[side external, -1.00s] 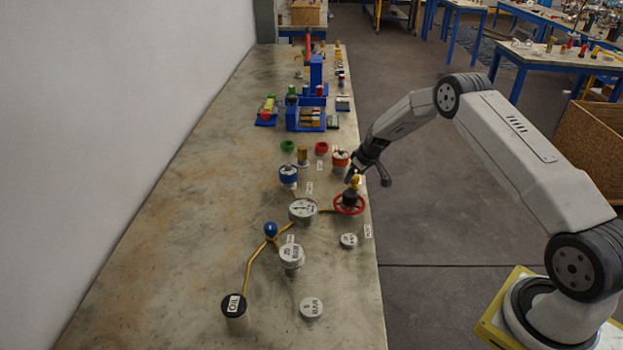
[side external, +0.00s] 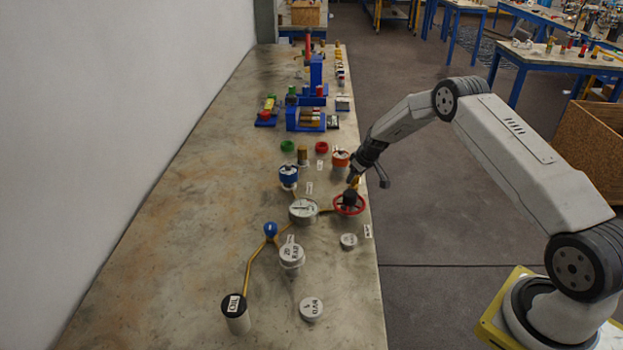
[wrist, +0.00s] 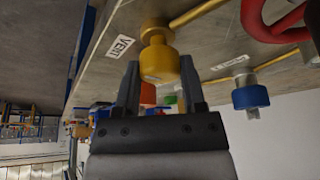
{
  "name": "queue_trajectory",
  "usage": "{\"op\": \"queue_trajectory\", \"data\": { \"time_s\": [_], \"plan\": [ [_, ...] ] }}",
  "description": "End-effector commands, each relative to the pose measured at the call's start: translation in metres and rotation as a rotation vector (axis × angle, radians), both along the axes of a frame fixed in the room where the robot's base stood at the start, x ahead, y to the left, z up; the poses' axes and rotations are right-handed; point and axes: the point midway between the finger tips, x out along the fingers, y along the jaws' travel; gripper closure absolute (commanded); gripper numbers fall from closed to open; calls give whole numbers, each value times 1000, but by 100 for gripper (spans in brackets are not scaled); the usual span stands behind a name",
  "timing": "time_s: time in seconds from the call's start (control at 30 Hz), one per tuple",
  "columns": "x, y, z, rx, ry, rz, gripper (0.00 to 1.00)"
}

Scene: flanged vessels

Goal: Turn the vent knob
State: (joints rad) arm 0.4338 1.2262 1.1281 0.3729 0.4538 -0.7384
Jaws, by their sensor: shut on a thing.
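The vent knob (wrist: 159,65) is a yellow cylinder on a yellow fitting, beside a white "VENT" label (wrist: 121,46) in the wrist view. My gripper (wrist: 160,70) has one finger on each side of the knob and is shut on it. In the side external view my gripper (side external: 354,178) reaches down near the right edge of the bench, just behind the red handwheel. There the knob is mostly hidden by the gripper.
The red handwheel (side external: 349,209) is close in front of my gripper. An orange-topped vessel (side external: 340,159) stands just behind. The left of the bench (side external: 170,230) is clear.

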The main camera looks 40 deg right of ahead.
Motion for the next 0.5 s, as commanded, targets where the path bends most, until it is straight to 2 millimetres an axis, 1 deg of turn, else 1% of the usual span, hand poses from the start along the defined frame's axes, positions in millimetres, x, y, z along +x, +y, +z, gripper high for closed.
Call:
{"op": "queue_trajectory", "data": {
  "time_s": [0.27, 0.5],
  "plan": [
    [0, 1, 1, -1, 0, -43, 100],
    [0, 1, 1, 0, 1, -128, 100]
  ]
}}
